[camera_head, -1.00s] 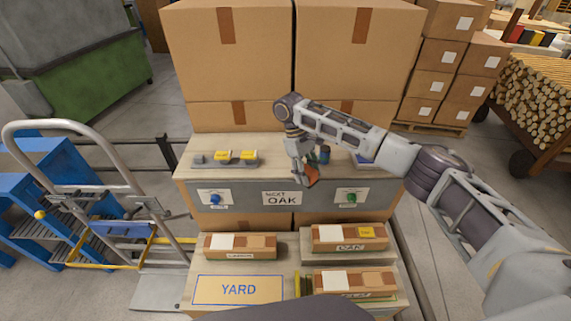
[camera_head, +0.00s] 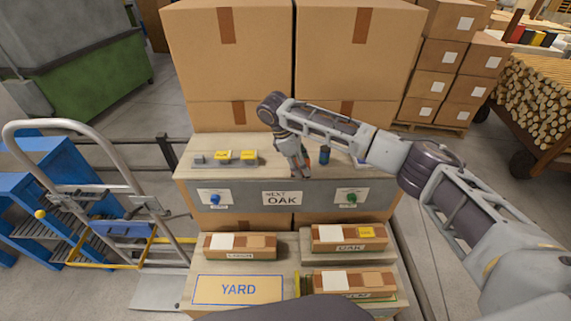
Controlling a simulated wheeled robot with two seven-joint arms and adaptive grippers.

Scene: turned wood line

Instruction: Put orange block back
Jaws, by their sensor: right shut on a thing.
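My right gripper (camera_head: 300,173) reaches in from the right and points down over the front part of the grey-fronted bench (camera_head: 235,190). It is shut on the orange block (camera_head: 307,161), which shows only as a small orange-red sliver beside the fingers. The fingers hide most of the block, and I cannot tell whether it touches the bench top. A small dark blue cylinder (camera_head: 324,155) stands just right of the gripper. My left gripper is not in view.
Blue (camera_head: 215,197) and green (camera_head: 350,198) knobs flank a "NEXT OAK" sign (camera_head: 282,198). Below are block trays (camera_head: 240,246) and a bare "YARD" board (camera_head: 238,289). Large cartons (camera_head: 230,60) close off the back.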

